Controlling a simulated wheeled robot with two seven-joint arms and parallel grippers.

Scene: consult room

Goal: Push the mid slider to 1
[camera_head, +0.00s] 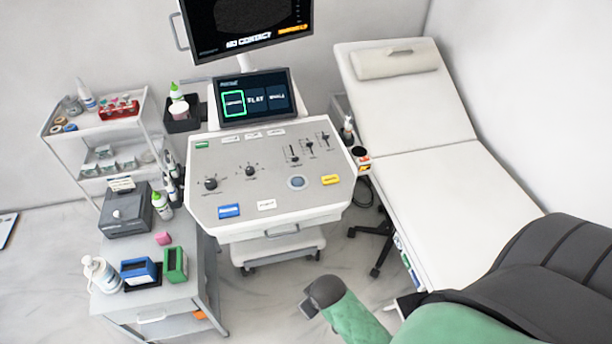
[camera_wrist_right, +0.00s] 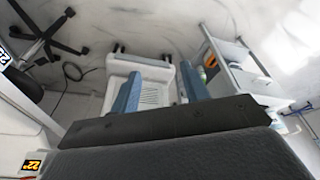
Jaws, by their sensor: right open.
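The ultrasound console's grey control panel (camera_head: 225,175) stands ahead of me. Three dark sliders sit at its upper right, and the mid slider (camera_head: 309,147) is between the other two. Its knob seems to be around the middle of its slot; the scale marks are too small to read. My right gripper (camera_head: 307,309) is low in front of the console, well short of the panel and apart from it. In the right wrist view its two blue fingers (camera_wrist_right: 160,85) are spread and empty, pointing toward the console's lower base and the floor. My left gripper is not in view.
Two knobs (camera_head: 211,184), a round trackball (camera_head: 297,182) and coloured buttons share the panel. A small screen (camera_head: 255,97) stands behind it. An exam bed (camera_head: 425,190) is at the right. A side cart (camera_head: 160,295) with bottles and boxes is at the left.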

